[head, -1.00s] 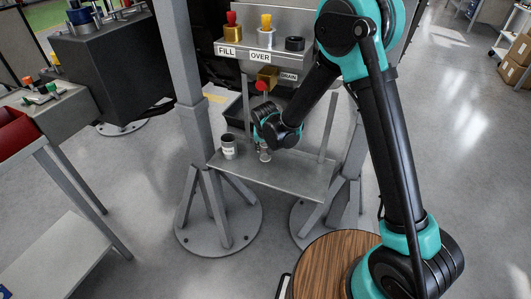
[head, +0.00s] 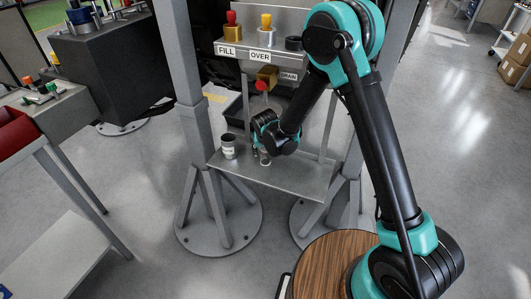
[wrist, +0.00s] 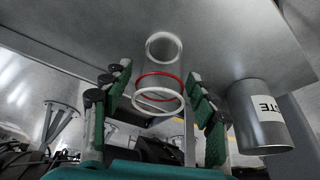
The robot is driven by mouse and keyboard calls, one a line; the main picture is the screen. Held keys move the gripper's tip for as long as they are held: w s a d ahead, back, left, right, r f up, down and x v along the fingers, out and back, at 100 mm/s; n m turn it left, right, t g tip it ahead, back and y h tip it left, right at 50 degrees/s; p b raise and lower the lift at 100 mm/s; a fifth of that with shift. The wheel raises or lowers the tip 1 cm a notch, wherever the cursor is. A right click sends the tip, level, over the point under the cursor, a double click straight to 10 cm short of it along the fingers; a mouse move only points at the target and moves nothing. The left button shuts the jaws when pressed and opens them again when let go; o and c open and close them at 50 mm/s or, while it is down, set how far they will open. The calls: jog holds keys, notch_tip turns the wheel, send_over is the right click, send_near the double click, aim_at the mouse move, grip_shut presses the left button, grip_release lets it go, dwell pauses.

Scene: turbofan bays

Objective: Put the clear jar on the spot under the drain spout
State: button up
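The clear jar (head: 265,158) stands on the grey lower shelf (head: 300,178), below the brass drain valve (head: 267,74) with its red knob. In the wrist view the clear jar (wrist: 160,72) shows a red ring and lies between the two green-padded fingers. My gripper (wrist: 160,105) is open, with a gap between each finger and the jar. In the head view my gripper (head: 262,150) is low over the shelf at the jar, and my wrist partly hides the area behind. The spot under the spout cannot be made out.
A grey can marked as waste (head: 229,146) stands on the shelf left of the jar, and close to the right finger in the wrist view (wrist: 258,118). Shelf posts (head: 327,125) rise at the sides. The upper ledge (head: 250,50) carries FILL, OVER and DRAIN labels. The shelf's front right is clear.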

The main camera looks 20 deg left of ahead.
jog(key=v, duration=1.2)
jog(key=d+r+m, duration=0.1)
jog(key=d+r, duration=0.2)
jog(key=d, duration=1)
jog(key=d+r+m, duration=0.1)
jog(key=d+r, duration=0.2)
jog(key=d, duration=0.9)
jog(key=s+d+f, duration=0.1)
jog(key=s+d, duration=0.6)
jog(key=d, duration=0.2)
jog(key=s+d+f+m+h, duration=0.1)
jog(key=s+d, duration=0.6)
jog(key=d, duration=0.3)
jog(key=shift+s+f+m, duration=0.15)
jog(key=shift+s+m, duration=0.1)
jog(key=shift+m, duration=0.05)
